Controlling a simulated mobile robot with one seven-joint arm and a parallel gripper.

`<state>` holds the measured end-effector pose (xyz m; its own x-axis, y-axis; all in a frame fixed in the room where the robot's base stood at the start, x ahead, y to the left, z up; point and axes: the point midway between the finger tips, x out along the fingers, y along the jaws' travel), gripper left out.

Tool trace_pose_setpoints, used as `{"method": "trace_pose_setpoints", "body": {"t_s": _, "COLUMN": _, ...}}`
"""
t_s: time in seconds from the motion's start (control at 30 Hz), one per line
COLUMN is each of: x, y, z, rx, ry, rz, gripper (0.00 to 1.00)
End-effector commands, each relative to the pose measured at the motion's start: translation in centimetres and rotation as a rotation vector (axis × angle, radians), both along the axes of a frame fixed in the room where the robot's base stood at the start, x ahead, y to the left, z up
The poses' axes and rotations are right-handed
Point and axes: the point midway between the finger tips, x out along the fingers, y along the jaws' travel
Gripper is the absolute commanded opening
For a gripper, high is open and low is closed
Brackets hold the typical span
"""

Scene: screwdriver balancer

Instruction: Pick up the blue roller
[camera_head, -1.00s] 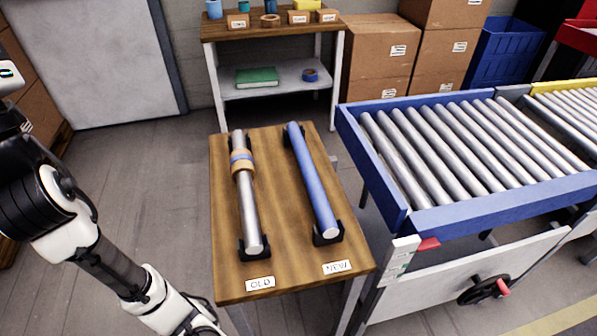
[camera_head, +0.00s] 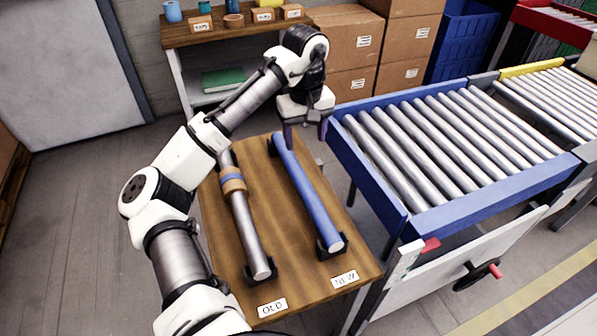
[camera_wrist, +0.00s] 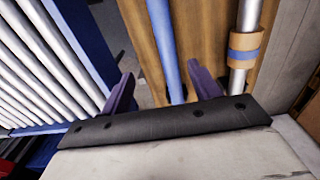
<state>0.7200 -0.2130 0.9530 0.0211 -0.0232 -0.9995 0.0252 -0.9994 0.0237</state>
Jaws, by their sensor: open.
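The blue roller (camera_head: 308,197) lies on black cradles on a small wooden table (camera_head: 287,236), behind the label NEW. My gripper (camera_head: 305,140) is above the far end of the table, open and empty, close to the blue roller's far end. In the wrist view the two purple fingertips of my gripper (camera_wrist: 160,90) are spread, and the blue roller (camera_wrist: 163,40) runs between them, nearer the right finger. I cannot tell the height gap between the fingers and the roller.
A silver roller (camera_head: 246,228) with a tan and blue band lies left of the blue one, behind the label OLD. A blue-framed roller conveyor (camera_head: 450,150) stands close on the right. A shelf (camera_head: 205,35) and boxes (camera_head: 352,45) stand behind.

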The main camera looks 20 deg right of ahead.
Motion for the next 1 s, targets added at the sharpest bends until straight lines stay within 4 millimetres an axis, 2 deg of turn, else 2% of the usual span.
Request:
{"method": "trace_pose_setpoints", "body": {"t_s": 0.17, "x": -0.4, "y": 0.5, "z": -2.0, "rx": 0.043, "ry": 0.030, "rz": 0.012, "gripper": 0.62}}
{"method": "trace_pose_setpoints", "body": {"t_s": 0.4, "x": -0.4, "y": 0.5, "z": -6.6, "rx": 0.038, "ry": 0.028, "rz": 0.010, "gripper": 0.62}}
{"method": "trace_pose_setpoints", "body": {"t_s": 0.5, "x": -0.4, "y": 0.5, "z": -8.0, "rx": 0.039, "ry": 0.026, "rz": 0.010, "gripper": 0.62}}
{"method": "trace_pose_setpoints", "body": {"t_s": 0.77, "x": -0.2, "y": 0.7, "z": -9.8, "rx": 0.040, "ry": 0.023, "rz": 0.011, "gripper": 0.62}}
{"method": "trace_pose_setpoints", "body": {"t_s": 1.0, "x": 0.0, "y": 0.8, "z": -13.2, "rx": 0.040, "ry": 0.024, "rz": 0.010, "gripper": 0.62}}
